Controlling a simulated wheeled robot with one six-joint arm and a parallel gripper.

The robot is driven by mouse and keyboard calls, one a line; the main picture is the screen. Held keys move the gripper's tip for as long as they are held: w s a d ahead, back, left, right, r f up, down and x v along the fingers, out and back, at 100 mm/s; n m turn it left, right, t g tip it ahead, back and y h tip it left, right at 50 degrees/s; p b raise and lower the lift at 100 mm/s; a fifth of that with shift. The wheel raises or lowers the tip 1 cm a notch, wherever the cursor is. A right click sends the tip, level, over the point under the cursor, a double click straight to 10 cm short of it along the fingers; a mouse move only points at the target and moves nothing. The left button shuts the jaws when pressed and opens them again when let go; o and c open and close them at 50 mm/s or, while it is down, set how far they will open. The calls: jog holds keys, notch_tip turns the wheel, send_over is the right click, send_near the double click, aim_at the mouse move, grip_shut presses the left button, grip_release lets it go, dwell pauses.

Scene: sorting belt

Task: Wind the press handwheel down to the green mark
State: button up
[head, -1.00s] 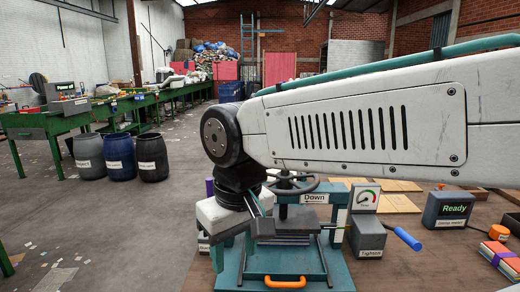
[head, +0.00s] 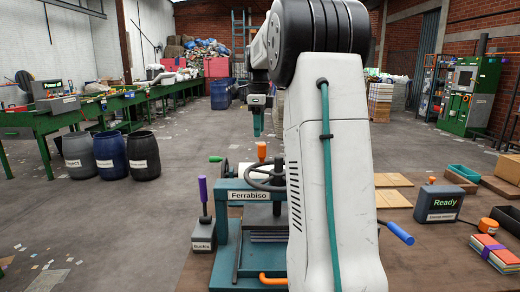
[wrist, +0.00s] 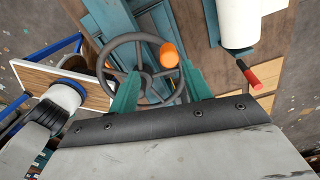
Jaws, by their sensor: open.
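The press (head: 225,212) has a dark spoked handwheel (head: 264,179) on top, with an upright orange knob (head: 262,150) on its rim. In the wrist view the wheel (wrist: 113,57) lies below my gripper (wrist: 160,72), and the knob (wrist: 169,54) shows between and just beyond the teal fingertips. The fingers are spread open and empty. In the head view my gripper (head: 257,130) hangs above the knob with a small gap. My arm covers the right part of the press. I see no gauge or green mark now.
A purple-handled lever (head: 203,190) stands left of the press, and a blue handle (head: 398,233) sticks out at right. Labelled barrels (head: 110,152) stand on the floor at left.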

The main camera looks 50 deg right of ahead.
aim_at(262, 159)
jog(key=shift+d+f+m, duration=0.2)
jog(key=shift+d+m, duration=0.1)
jog(key=shift+d, duration=0.35)
jog(key=shift+d+f, duration=0.15)
jog(key=shift+f, duration=0.15)
notch_tip(262, 159, down, 7)
jog(key=shift+f, duration=0.1)
jog(key=shift+c, duration=0.3)
grip_shut()
